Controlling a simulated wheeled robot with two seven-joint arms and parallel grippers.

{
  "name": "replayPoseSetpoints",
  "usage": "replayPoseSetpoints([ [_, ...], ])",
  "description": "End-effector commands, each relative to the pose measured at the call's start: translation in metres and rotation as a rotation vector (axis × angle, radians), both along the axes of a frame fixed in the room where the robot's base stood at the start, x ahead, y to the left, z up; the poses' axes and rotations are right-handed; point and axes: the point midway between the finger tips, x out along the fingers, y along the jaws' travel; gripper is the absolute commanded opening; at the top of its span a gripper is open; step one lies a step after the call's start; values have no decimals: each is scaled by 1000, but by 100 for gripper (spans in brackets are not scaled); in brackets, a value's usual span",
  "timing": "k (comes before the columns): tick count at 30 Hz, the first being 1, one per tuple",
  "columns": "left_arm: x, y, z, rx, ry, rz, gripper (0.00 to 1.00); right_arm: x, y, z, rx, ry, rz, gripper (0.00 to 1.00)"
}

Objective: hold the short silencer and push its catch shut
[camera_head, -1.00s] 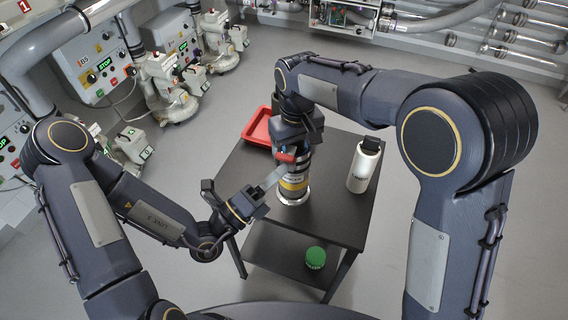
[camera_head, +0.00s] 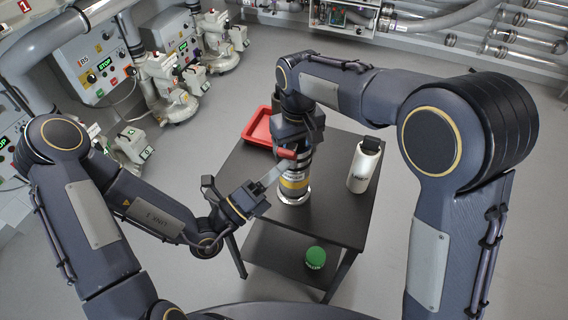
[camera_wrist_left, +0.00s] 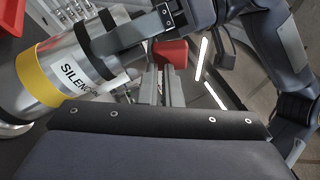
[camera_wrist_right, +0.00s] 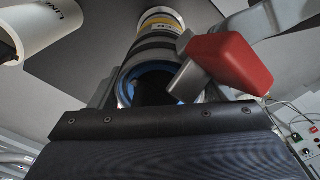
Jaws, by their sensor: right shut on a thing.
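The short silencer (camera_head: 294,182) is a silver cylinder with a yellow band, standing upright on the dark table. Its band and lettering show in the left wrist view (camera_wrist_left: 40,75). My right gripper (camera_head: 299,138) is shut on its upper end from above; the dark, blue-lined opening shows in the right wrist view (camera_wrist_right: 160,85). The catch is a grey lever with a red handle (camera_wrist_right: 231,62), sticking out from the silencer's side; the handle also shows in the left wrist view (camera_wrist_left: 171,53). My left gripper (camera_head: 277,172) has its fingers together, tips close to the red handle; contact is unclear.
A white bottle (camera_head: 364,166) with a black cap stands right of the silencer. A red tray (camera_head: 258,128) lies at the table's back left. A green-topped item (camera_head: 316,257) sits on the lower shelf. The front of the tabletop (camera_head: 330,222) is clear.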

Motion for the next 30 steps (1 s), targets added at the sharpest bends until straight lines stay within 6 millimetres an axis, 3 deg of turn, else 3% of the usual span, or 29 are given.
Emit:
replayPoseSetpoints([
  [1,4,0,8,-13,-26,6,0,-11,7,-6,-2,30,16,34],
  [30,8,-2,18,-14,-27,5,0,-11,7,-6,-2,30,16,36],
])
